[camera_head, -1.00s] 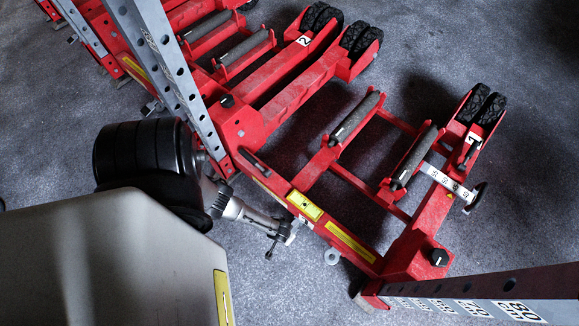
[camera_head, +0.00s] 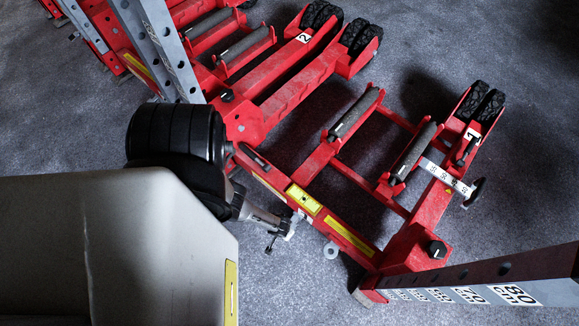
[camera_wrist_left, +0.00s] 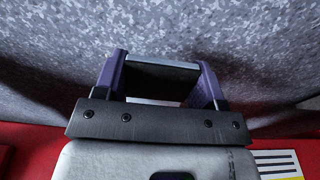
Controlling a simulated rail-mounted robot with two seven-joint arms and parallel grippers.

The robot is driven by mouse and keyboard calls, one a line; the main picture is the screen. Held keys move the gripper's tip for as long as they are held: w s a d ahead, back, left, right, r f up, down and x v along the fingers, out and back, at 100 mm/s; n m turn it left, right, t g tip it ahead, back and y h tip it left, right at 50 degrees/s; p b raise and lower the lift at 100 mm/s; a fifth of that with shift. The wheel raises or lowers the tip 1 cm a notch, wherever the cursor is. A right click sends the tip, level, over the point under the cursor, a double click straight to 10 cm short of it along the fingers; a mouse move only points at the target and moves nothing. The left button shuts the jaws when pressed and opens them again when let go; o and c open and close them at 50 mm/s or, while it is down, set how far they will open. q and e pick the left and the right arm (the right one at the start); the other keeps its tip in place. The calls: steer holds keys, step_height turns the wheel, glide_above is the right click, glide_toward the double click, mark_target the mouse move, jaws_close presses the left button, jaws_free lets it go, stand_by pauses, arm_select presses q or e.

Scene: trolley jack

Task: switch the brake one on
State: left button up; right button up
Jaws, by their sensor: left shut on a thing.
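The red trolley jack marked 1 (camera_head: 410,240) stands on the floor at the right in the head view. It has a long red side beam with yellow labels (camera_head: 347,236), two dark rollers and black wheels. My left gripper (camera_head: 281,232) is at the outer side of that beam, beside the yellow labels. In the left wrist view my left gripper (camera_wrist_left: 162,72) has its two purple fingers on either side of a dark bar (camera_wrist_left: 162,79) and is shut on it. The arm hides much of this spot, so I cannot tell which jack part the bar is. My right gripper is out of view.
A second red jack marked 2 (camera_head: 290,72) stands to the left, with a tall grey perforated post (camera_head: 160,45) near the arm. A dark post with height numbers (camera_head: 490,280) rises at the lower right. Grey floor (camera_head: 480,35) is clear at the top right.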

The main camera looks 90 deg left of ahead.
arm_select(q)
steer(key=shift+s, duration=0.1)
steer(key=o, duration=1.3)
steer(key=shift+r+p, duration=0.25)
steer(key=shift+p, duration=0.05)
steer(key=r+p, duration=0.3)
steer(key=r, duration=0.1)
steer(key=s+d+r+p, duration=0.1)
steer(key=r+p, duration=0.7)
steer(key=r, duration=0.1)
steer(key=shift+s+d, duration=0.15)
steer(key=shift+d, duration=0.05)
